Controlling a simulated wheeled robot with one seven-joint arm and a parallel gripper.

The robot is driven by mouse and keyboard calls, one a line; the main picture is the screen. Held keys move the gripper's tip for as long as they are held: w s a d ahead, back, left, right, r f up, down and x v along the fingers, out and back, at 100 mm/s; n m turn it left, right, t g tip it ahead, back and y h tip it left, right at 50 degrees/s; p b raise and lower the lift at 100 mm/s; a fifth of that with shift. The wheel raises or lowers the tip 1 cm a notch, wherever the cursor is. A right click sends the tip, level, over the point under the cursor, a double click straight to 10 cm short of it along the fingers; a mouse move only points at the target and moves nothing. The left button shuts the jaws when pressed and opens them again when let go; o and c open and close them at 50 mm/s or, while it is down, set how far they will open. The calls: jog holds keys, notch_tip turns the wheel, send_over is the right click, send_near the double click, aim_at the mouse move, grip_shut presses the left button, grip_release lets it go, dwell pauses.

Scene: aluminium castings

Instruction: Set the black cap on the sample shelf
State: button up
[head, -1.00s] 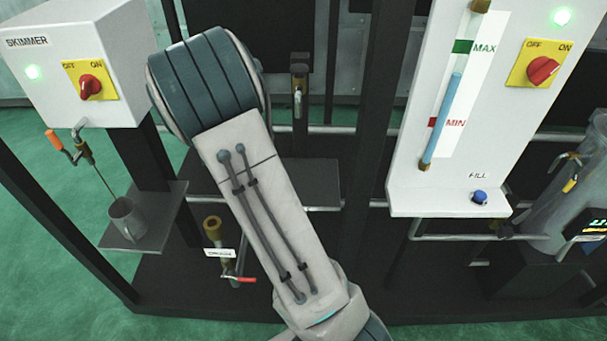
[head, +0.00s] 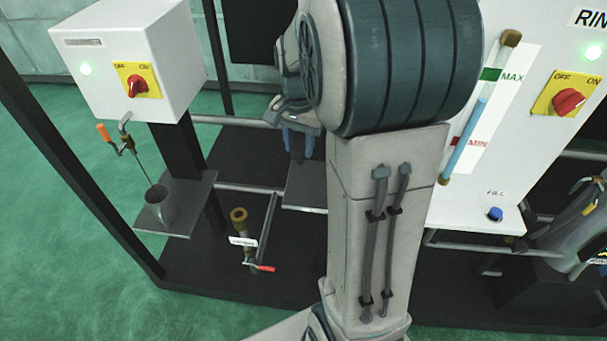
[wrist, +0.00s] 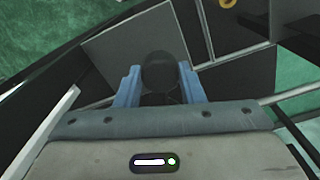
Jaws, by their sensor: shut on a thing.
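The black cap (wrist: 159,72) shows in the wrist view as a dark round shape between the two blue fingers. My gripper (wrist: 160,84) is shut on it; its lower part is dark and hard to make out. In the head view my gripper (head: 299,150) points down above a dark grey shelf plate (head: 306,190) in the middle, and the cap cannot be made out there. A grey plate (wrist: 115,48) lies beyond the fingers in the wrist view, apart from the cap as far as I can tell. I cannot read a label naming the sample shelf.
At the left, a mug (head: 158,208) stands on another shelf (head: 190,190) under the white skimmer box (head: 130,60). A brass-topped drain fitting (head: 239,218) with a red handle stands between the shelves. A white gauge panel (head: 470,205) stands close on the right of my arm.

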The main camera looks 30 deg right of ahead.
notch_tip(320, 180, down, 11)
jog(key=shift+r, duration=0.2)
dwell(0.3)
jog(key=shift+f, duration=0.2)
jog(key=o, duration=1)
jog(key=shift+c, duration=0.2)
jog(key=shift+r, duration=0.1)
